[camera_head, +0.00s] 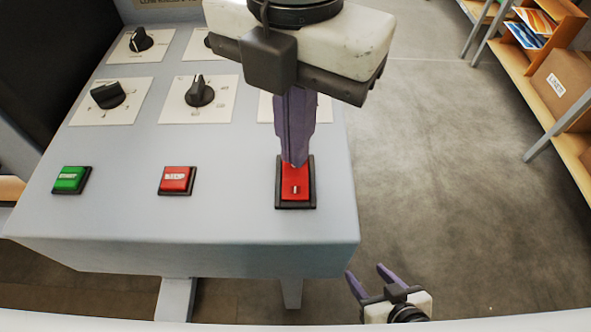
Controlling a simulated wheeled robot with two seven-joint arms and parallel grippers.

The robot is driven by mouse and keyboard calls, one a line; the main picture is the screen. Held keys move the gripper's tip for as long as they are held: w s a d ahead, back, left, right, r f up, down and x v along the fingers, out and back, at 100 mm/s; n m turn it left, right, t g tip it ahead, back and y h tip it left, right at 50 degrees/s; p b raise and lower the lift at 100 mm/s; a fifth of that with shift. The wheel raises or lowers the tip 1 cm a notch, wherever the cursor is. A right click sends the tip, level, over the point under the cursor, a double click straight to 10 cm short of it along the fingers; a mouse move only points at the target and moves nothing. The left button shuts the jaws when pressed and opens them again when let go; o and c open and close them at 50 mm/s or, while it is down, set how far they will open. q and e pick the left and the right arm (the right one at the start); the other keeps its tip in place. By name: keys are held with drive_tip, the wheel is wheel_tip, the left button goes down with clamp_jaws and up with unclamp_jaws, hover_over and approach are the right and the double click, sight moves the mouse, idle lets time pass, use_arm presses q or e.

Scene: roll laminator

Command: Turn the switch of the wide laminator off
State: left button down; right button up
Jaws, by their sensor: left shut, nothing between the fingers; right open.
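The laminator's grey control panel (230,222) fills the left and middle of the view. A red rocker switch (296,190) in a black frame sits at the panel's right end, with a small white mark on its near half. My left gripper (294,163) is shut and empty, pointing down with its purple fingertips at the far half of the switch; they appear to touch it and hide that half. My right gripper (367,277) is open and empty, low in the view, right of the panel's front corner and apart from it.
A green button (71,180) and a red button (177,180) sit left on the panel. Several black knobs (201,93) on white plates stand behind them. A wooden shelf (540,80) with a cardboard box (566,85) is at right. The floor between is clear.

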use_arm(q)
drive_tip(key=shift+f+b, duration=0.5)
drive_tip(key=shift+f, duration=0.05)
drive_tip(key=shift+r, duration=0.15)
wheel_tip(320, 180, up, 7)
drive_tip(key=p, duration=0.3)
drive_tip(key=shift+p, duration=0.4)
idle(0.7)
